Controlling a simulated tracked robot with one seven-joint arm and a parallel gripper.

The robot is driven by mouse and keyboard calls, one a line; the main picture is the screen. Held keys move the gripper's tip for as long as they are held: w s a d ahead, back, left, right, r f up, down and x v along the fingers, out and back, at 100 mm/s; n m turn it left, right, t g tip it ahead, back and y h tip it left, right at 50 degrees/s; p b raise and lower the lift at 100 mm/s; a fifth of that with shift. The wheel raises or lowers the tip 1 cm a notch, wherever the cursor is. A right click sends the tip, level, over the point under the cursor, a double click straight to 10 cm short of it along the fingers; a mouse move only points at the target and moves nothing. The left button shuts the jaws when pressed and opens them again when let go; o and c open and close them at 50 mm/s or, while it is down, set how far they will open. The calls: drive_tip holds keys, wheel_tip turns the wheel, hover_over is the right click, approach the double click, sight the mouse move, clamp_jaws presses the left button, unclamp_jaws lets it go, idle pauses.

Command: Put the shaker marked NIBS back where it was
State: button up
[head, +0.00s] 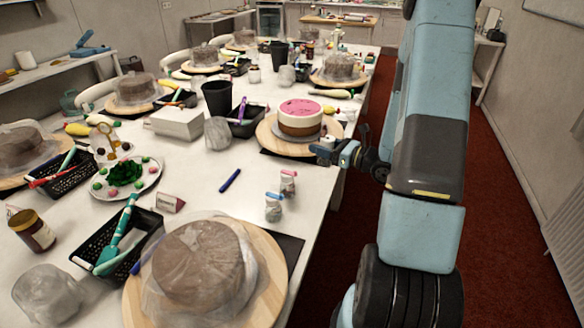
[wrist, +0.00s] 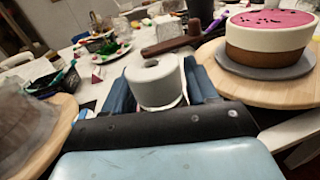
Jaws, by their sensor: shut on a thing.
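My gripper (head: 338,152) is shut on a shaker with a pale, whitish top (wrist: 155,82), which sits between the fingers in the wrist view. In the head view the held shaker (head: 327,143) is small, beside the right edge of the pink-topped cake's board. No NIBS marking is readable on it. Two other shakers stand close together on the table in the head view: one with a pinkish-red lid (head: 288,182) and one with a blue lid (head: 273,208). Their labels are too small to read.
The pink-topped cake (head: 299,118) stands on a round wooden turntable (head: 269,139), also close in the wrist view (wrist: 215,80). A wrapped cake (head: 198,262) is at the front. Table is clear around the two shakers.

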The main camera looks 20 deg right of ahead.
drive_tip(key=w+a+f, duration=0.2)
drive_tip(key=w+f, duration=0.1)
drive_tip(key=w+a+f, duration=0.2)
drive_tip(key=w+f, duration=0.1)
drive_tip(key=w+a+f, duration=0.3)
drive_tip(key=w, duration=0.1)
drive_tip(key=shift+f, duration=1.75)
drive_tip(key=o, duration=1.3)
